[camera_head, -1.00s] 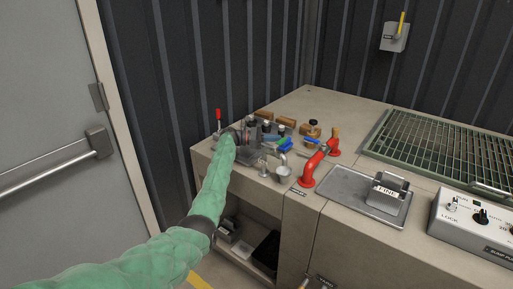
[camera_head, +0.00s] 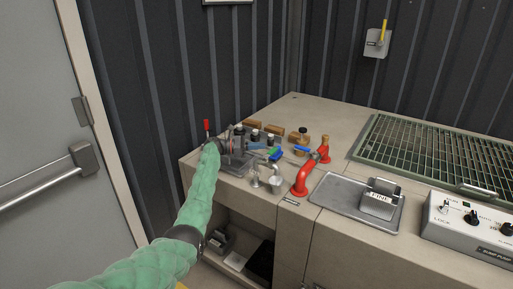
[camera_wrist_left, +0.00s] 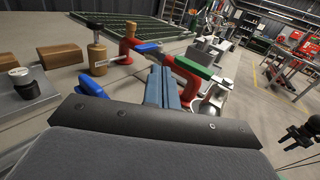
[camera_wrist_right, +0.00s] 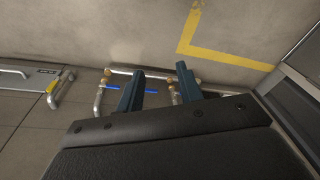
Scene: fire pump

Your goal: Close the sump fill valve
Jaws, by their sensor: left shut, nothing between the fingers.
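No readable label shows which valve is the sump fill valve. A red pipe (camera_head: 303,178) on the bench carries a blue lever (camera_head: 302,149); the lever also shows in the left wrist view (camera_wrist_left: 148,47). A green handle (camera_wrist_left: 194,67) sits just right of my left fingers in that view, with a small metal cup (camera_head: 276,182) nearby. My left gripper (camera_head: 260,146) is over the bench's left part, among the fittings. Its fingers (camera_wrist_left: 161,86) are shut together and empty, close to the green handle; contact cannot be told. My right gripper (camera_wrist_right: 160,72) is open and empty.
A red-tipped lever (camera_head: 207,126) stands at the bench's left edge. A metal plate (camera_head: 340,192), a green grating (camera_head: 420,150) and a control box (camera_head: 462,222) fill the right. Pipes (camera_wrist_right: 140,72) show beyond my right fingers.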

